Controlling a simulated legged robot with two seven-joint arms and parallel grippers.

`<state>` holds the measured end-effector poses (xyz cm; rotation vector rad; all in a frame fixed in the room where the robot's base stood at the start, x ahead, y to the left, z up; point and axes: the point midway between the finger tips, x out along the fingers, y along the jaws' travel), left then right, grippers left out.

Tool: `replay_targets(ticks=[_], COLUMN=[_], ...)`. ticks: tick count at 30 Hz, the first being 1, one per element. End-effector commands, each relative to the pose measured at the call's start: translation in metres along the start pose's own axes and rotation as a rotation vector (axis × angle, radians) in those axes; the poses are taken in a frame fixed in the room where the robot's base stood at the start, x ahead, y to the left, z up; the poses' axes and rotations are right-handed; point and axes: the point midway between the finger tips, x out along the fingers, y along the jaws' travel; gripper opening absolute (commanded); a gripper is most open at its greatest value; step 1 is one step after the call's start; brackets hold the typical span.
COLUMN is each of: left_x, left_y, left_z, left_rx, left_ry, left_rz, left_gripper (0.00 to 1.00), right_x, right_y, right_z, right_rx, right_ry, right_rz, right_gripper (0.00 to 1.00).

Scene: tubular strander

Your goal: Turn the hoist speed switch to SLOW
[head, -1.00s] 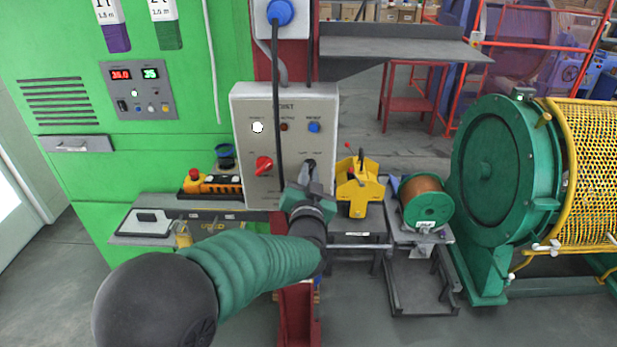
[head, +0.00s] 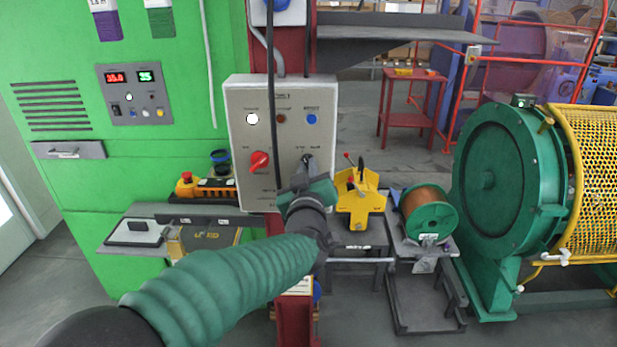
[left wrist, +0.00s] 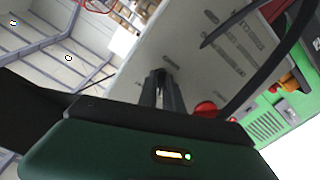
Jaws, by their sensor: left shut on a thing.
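The grey hoist control box (head: 240,130) hangs on the red post in the head view. It has a white lamp, a brown button, a blue button and a red rotary knob (head: 259,162). A small black switch (head: 307,158) sits at the lower right of its face. My left gripper (head: 306,171) reaches up to that switch and is shut on it. In the left wrist view the two dark fingers (left wrist: 161,92) meet at the box face, with the red knob beside them. The fingers hide most of the switch, so its setting cannot be read. My right gripper is not in view.
A black cable (head: 271,80) hangs in front of the box, close to my left gripper. A yellow device (head: 358,200) and a copper wire spool (head: 427,212) stand to the right. A yellow pendant with a red button (head: 205,188) lies at the left.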

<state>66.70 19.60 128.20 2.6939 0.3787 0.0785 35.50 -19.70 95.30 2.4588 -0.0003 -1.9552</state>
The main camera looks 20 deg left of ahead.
Motion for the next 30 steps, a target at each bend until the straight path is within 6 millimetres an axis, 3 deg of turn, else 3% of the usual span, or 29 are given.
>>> replay_targets(ticks=[9,23,24,28,30], left_x=[-0.0001,-0.0001,-0.0001,0.0002,0.0006], left_y=[-0.0005,-0.0005,-0.0005,-0.0005,-0.0005], left_z=[-0.0013,-0.0017,-0.0017,-0.0011,-0.0006], left_rx=[-0.102,-0.117,-0.117,-0.116,-0.115], left_ry=[0.004,0.003,0.003,0.002,0.001], left_rz=[-0.001,-0.002,-0.002,-0.002,-0.002], left_gripper=[0.00,0.00,0.12,0.29,0.32], right_x=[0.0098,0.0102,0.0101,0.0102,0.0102], right_y=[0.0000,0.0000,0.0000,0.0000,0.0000], right_z=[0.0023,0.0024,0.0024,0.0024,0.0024], right_rx=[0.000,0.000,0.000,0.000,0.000], right_ry=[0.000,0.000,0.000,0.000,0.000], right_rz=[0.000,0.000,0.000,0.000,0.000], right_gripper=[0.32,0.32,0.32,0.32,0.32])
